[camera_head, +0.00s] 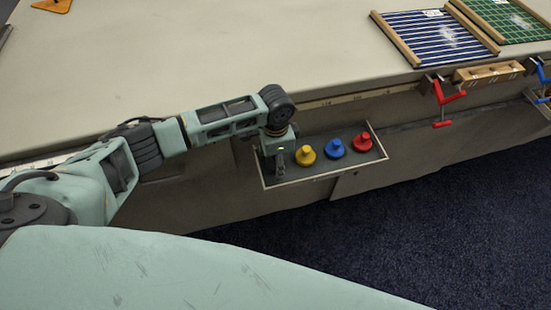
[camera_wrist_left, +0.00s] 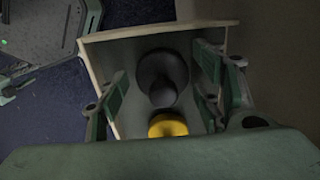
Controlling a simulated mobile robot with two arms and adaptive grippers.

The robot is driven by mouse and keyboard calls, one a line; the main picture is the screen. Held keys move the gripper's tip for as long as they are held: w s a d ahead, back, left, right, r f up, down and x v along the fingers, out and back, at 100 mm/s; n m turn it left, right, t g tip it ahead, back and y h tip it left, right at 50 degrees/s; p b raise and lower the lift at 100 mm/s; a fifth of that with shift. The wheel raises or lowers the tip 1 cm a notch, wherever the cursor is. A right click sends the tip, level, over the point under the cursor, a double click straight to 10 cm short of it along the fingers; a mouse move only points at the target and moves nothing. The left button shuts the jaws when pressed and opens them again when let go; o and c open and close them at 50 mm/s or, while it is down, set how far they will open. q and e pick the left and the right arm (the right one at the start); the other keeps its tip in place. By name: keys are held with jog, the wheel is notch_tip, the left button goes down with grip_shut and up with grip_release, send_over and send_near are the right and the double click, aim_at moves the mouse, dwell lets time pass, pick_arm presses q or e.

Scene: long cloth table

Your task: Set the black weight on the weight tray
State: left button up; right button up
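The weight tray (camera_head: 327,174) is a shallow grey tray with a pale rim at the side of the table; it also shows in the left wrist view (camera_wrist_left: 97,62). The black weight (camera_wrist_left: 163,77) is at one end of the tray, beside the yellow weight (camera_wrist_left: 168,126), and looks to be standing on the tray floor. My left gripper (camera_head: 282,163) is low over the tray's left end and hides the black weight in the head view. In the left wrist view its fingers are open on either side of the black weight, with visible gaps. My right gripper is in neither view.
The yellow weight (camera_head: 306,155), blue weight (camera_head: 334,147) and red weight (camera_head: 362,142) stand in a row to the right of my left gripper. Red clamps (camera_head: 445,93) and a wooden block (camera_head: 488,74) are on the table edge farther right. The tabletop (camera_head: 190,60) is largely clear.

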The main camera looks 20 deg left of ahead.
pick_arm(q)
notch_tip(320, 180, up, 12)
jog(key=shift+r, duration=0.15)
dwell(0.6)
